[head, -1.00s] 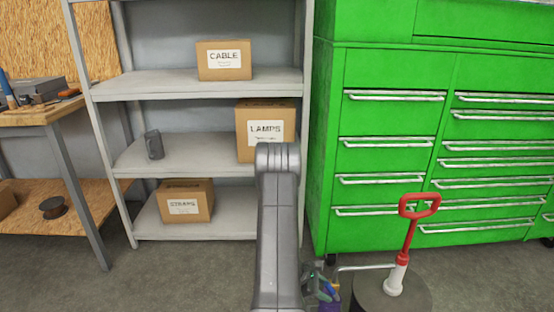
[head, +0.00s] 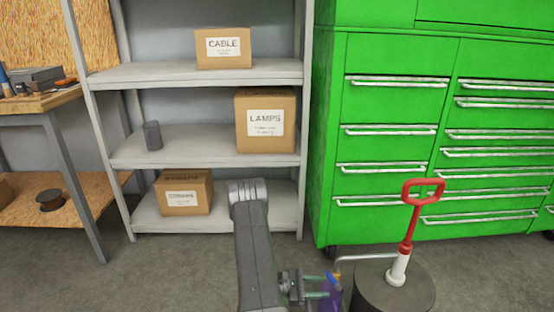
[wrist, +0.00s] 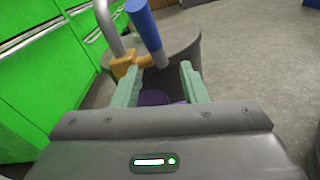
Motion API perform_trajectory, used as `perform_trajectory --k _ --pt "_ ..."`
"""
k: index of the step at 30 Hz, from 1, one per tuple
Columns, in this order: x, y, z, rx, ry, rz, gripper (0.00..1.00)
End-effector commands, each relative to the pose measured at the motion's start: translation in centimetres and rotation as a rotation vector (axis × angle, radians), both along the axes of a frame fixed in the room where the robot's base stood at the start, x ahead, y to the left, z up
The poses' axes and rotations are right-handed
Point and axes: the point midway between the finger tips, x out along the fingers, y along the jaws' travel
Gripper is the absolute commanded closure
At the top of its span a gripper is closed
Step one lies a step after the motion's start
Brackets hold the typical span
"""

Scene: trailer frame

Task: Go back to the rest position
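My gripper (head: 326,288) is low in the head view, right of my grey arm. Its two green fingers stand apart in the wrist view (wrist: 160,85), so it is open. A purple piece (wrist: 153,97) shows between and beyond the fingers; I cannot tell if it touches them. Just past it are a yellow block (wrist: 124,64) and a blue rod (wrist: 145,25). The purple piece also shows beside the fingertips in the head view (head: 330,297).
A dark round drum (head: 415,290) with a red-handled post (head: 408,225) stands right of my gripper. Behind are a green drawer cabinet (head: 390,100) and a grey shelf (head: 200,137) with boxes. A workbench (head: 45,103) is at the left. Bare floor lies at front left.

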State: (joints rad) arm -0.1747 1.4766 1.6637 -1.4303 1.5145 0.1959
Motion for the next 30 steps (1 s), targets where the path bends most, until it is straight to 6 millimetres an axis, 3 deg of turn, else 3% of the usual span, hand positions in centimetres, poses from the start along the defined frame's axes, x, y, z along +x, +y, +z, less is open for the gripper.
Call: perform_trajectory --k 2,4,15,30 --pt "-0.1 0.0 -0.9 -0.056 0.0 0.0 0.61" --pt "0.1 1.2 -0.2 -0.061 -0.002 0.005 0.61" --pt "-0.2 6.1 -0.2 -0.058 -0.001 0.003 0.61" --pt "-0.2 7.1 -0.4 -0.057 -0.001 0.0 0.61"
